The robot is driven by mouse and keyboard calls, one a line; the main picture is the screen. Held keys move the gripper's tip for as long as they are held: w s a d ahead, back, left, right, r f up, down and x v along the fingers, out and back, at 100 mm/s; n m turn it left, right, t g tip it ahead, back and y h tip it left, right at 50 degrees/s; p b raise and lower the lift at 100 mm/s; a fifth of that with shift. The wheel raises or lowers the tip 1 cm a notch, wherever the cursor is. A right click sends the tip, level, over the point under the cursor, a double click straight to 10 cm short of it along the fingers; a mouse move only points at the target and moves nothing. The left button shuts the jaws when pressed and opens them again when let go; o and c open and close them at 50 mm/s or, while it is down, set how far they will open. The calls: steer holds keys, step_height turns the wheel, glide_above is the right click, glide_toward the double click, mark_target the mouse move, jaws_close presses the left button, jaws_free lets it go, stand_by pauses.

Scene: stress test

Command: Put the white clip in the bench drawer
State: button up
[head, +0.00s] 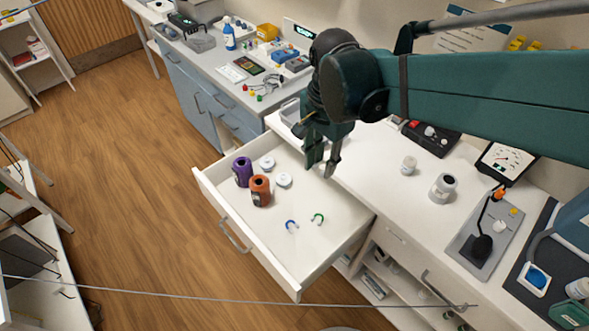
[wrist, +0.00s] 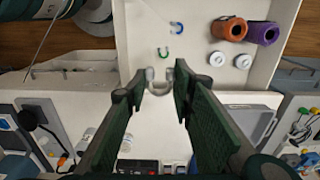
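The bench drawer (head: 335,228) is pulled open, and its white inside also shows in the wrist view (wrist: 200,80). My gripper (head: 323,168) is above the drawer's back part, near the bench edge. In the wrist view, the fingertips (wrist: 160,82) are closed on a small pale U-shaped piece, the white clip (wrist: 160,91). The clip is hard to make out in the head view. In the drawer lie a blue clip (head: 292,224) and a green clip (head: 318,217), apart from my gripper.
A white jar (head: 442,188) and a smaller one (head: 409,165) stand on the bench. The drawer's front right floor is clear.

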steer(key=b, duration=0.2)
glide_above(308, 244)
steer(key=f, duration=0.2)
step_height(308, 244, down, 21)
steer(key=shift+f, duration=0.15)
stand_by(0.7)
steer(key=shift+d, duration=0.1)
steer(key=shift+f, duration=0.15)
steer(key=shift+f+b, duration=0.8)
steer(key=shift+f, duration=1.95)
steer(key=shift+f, duration=0.1)
steer(key=shift+f+b, duration=0.75)
steer(key=shift+f, duration=1.25)
steer(key=shift+f, duration=0.2)
